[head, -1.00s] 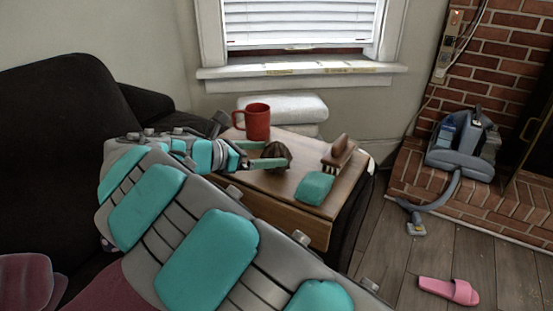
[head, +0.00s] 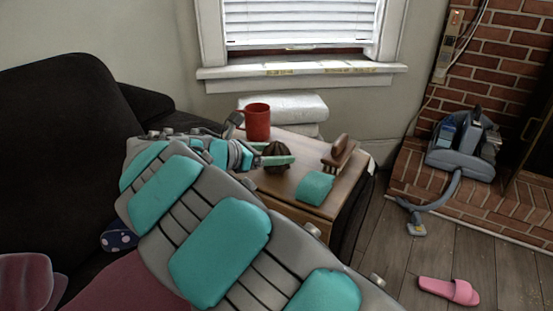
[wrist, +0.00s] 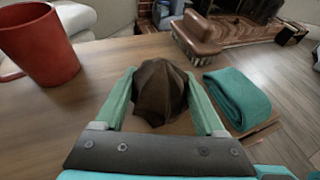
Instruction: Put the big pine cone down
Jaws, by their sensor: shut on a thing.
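The big pine cone (head: 276,152) is dark brown and ribbed, and it also shows in the wrist view (wrist: 159,92). My gripper (head: 275,160) is shut on it, with a green finger on each side in the wrist view. The cone is over the wooden side table (head: 267,186), close to its top. I cannot tell whether its underside touches the wood.
A red mug (head: 257,122) stands behind the cone. A brown brush (head: 339,153) and a folded teal cloth (head: 314,188) lie to the right on the table. White folded towels (head: 285,107) are behind it. A dark sofa (head: 60,130) is at left.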

